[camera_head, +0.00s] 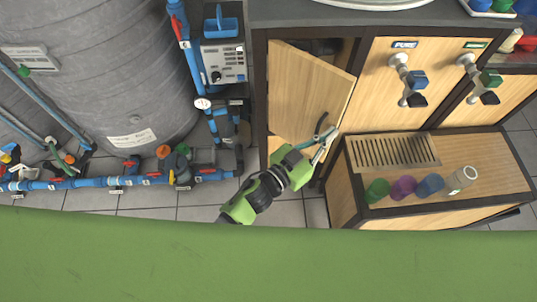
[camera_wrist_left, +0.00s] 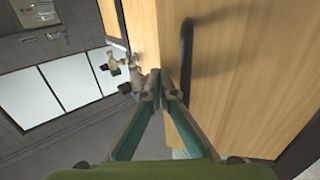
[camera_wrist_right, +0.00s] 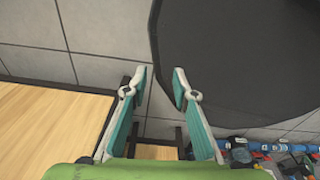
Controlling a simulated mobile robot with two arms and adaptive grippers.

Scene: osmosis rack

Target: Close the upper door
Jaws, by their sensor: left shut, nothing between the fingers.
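The upper door is a light wooden panel (camera_head: 300,90) on the cabinet left of the taps in the head view. It stands ajar, with a dark opening behind its top edge. Its black bar handle (camera_head: 319,124) is near the lower right corner. My left gripper (camera_head: 324,146) is beside the handle, with its fingers together and empty. In the left wrist view the fingertips (camera_wrist_left: 161,80) are at the edge of the door (camera_wrist_left: 245,60), left of the handle (camera_wrist_left: 187,60); contact is unclear. My right gripper (camera_wrist_right: 160,80) is open and empty in its wrist view.
Two taps (camera_head: 411,80) are on the panel to the right. A large grey tank (camera_head: 95,70) and blue pipes (camera_head: 130,180) are on the left.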

